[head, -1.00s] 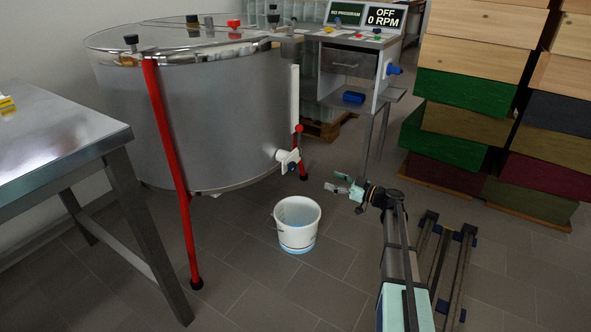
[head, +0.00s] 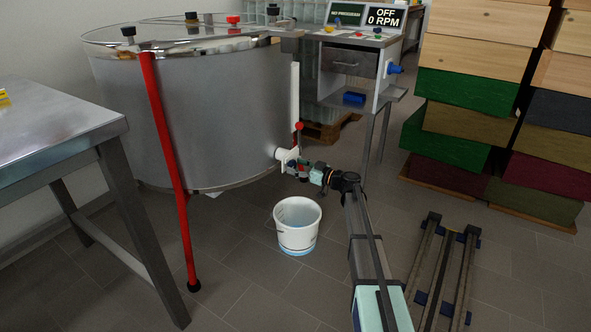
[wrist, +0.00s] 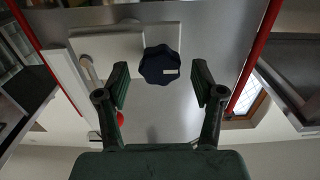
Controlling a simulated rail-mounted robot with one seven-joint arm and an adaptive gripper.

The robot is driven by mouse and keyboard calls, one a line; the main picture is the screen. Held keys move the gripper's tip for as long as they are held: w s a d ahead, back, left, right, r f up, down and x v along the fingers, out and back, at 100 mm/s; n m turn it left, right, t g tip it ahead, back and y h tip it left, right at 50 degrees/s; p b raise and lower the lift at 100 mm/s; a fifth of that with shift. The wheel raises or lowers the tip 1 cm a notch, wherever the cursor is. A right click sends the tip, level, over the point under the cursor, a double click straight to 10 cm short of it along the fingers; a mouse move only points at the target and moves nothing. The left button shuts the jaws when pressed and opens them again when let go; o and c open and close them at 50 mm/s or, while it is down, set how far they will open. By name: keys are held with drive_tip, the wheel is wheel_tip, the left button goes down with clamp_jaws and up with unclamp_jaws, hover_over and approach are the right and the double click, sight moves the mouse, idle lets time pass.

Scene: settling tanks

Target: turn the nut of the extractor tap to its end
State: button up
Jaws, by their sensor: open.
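The extractor (head: 210,115) is a large steel drum on red legs. Its white tap (head: 284,154) sticks out low on its right side, and my gripper (head: 299,170) is right at it, covering part of it. In the wrist view the tap's nut (wrist: 160,65) is a dark blue lobed knob in front of a white plate (wrist: 112,50). My gripper also shows there (wrist: 160,90), open and empty, with one finger on each side of the nut and a gap to both. I cannot tell whether the fingertips reach the nut's depth.
A white bucket (head: 297,226) stands on the floor below the tap. A steel table (head: 60,135) is at left. A control stand (head: 352,62) reading OFF, 0 RPM, and stacked wooden boxes (head: 465,95) are at right. Floor around the bucket is clear.

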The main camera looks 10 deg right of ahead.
drive_tip(key=shift+w+a, duration=0.25)
drive_tip(key=shift+a, duration=0.05)
drive_tip(key=c, duration=1.2)
drive_tip(key=shift+o, duration=0.3)
